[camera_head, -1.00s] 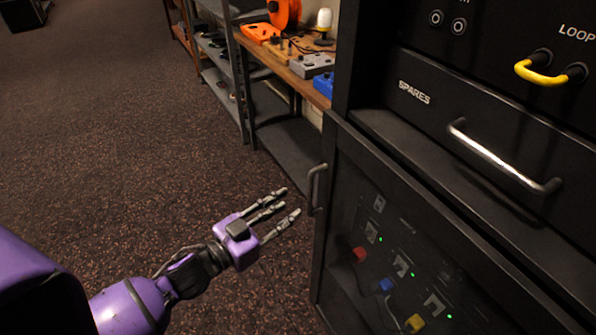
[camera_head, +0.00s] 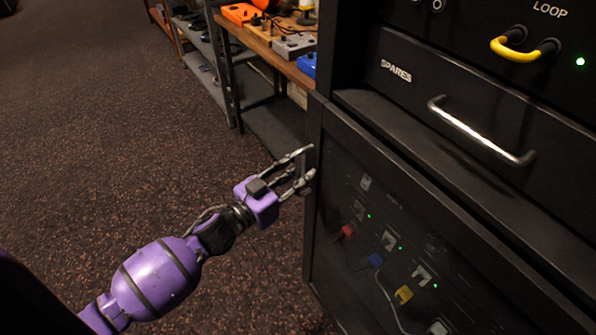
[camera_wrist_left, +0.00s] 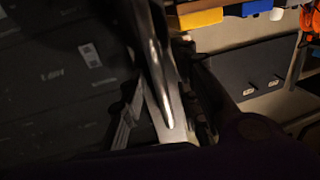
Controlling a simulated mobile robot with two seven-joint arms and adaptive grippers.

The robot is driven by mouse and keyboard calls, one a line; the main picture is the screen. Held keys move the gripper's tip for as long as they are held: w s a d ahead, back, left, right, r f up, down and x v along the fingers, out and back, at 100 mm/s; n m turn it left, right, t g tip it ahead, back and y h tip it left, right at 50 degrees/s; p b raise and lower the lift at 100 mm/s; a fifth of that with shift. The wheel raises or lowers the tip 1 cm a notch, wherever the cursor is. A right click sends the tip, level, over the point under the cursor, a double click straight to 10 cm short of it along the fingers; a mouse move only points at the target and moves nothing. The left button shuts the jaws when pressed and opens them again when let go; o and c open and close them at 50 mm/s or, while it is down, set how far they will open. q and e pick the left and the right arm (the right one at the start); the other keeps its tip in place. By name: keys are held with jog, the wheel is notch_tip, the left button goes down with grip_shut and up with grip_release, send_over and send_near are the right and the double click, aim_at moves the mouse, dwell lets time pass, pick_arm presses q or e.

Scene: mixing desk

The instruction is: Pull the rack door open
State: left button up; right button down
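The rack door (camera_head: 420,240) is a dark framed panel with a see-through front at the lower right. It looks closed. Its slim metal handle (camera_head: 302,163) is at the door's left edge, partly covered by my fingers. My left gripper (camera_head: 304,168) is at this handle, with its fingers on either side of it. Whether they are pressed on it is not clear. In the left wrist view the shiny handle bar (camera_wrist_left: 160,75) runs between the dark fingers, very close to the camera. My right gripper is in neither view.
Above the door is a SPARES drawer (camera_head: 450,90) with a long silver handle (camera_head: 480,132). A yellow loop cable (camera_head: 515,50) sits above it. Shelves (camera_head: 265,50) with small coloured boxes stand behind. The carpeted floor (camera_head: 110,130) to the left is clear.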

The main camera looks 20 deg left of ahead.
pick_arm(q)
grip_shut()
